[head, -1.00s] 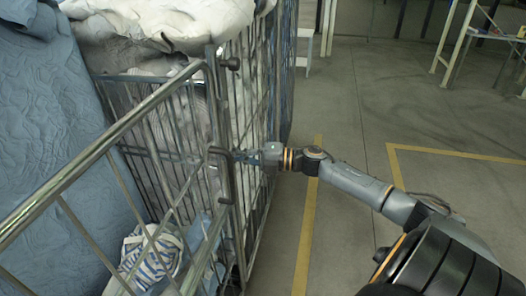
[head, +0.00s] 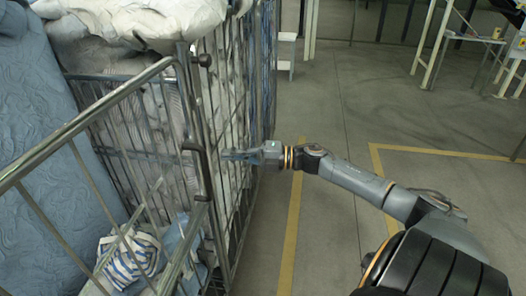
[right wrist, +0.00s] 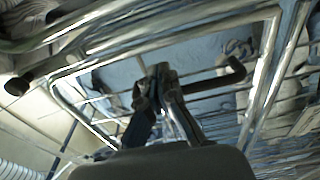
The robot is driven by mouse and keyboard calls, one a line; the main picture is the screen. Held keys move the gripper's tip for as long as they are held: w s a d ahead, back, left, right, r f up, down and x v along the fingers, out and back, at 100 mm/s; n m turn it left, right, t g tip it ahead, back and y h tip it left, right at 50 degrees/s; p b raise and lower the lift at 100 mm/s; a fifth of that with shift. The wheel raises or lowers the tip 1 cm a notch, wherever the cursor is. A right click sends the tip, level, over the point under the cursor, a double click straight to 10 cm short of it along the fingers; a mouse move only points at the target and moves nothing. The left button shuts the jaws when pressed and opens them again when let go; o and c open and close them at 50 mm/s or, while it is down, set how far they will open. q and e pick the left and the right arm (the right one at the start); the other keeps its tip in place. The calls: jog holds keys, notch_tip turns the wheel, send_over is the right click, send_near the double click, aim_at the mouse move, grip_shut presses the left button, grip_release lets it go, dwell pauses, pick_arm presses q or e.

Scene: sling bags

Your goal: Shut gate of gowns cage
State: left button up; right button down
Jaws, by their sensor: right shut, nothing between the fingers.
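The gate (head: 95,118) of the cage is a metal-barred panel with a shiny top rail, in the left foreground of the head view. Its far end meets the cage's upright post (head: 187,110), which carries a hooked latch rod (head: 203,178). Whether the latch is engaged I cannot tell. My right gripper (head: 228,155) is shut and empty, just right of the post beside the side bars. In the right wrist view its fingers (right wrist: 163,85) are together, near a dark hooked rod (right wrist: 215,80) and apart from it as far as I can tell. My left gripper is not in view.
The cage holds pale bundled fabric (head: 130,25), a large blue quilted cloth (head: 40,130) and a striped cloth (head: 130,255). The floor (head: 335,110) to the right is open, with yellow lines. A metal-legged table (head: 435,40) stands at the far right.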

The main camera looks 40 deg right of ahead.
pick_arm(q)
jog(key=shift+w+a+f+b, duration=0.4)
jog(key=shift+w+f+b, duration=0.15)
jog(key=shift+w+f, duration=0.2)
pick_arm(e)
jog(key=v, duration=0.7)
jog(key=shift+s+a, duration=0.25)
jog(key=shift+s, duration=0.05)
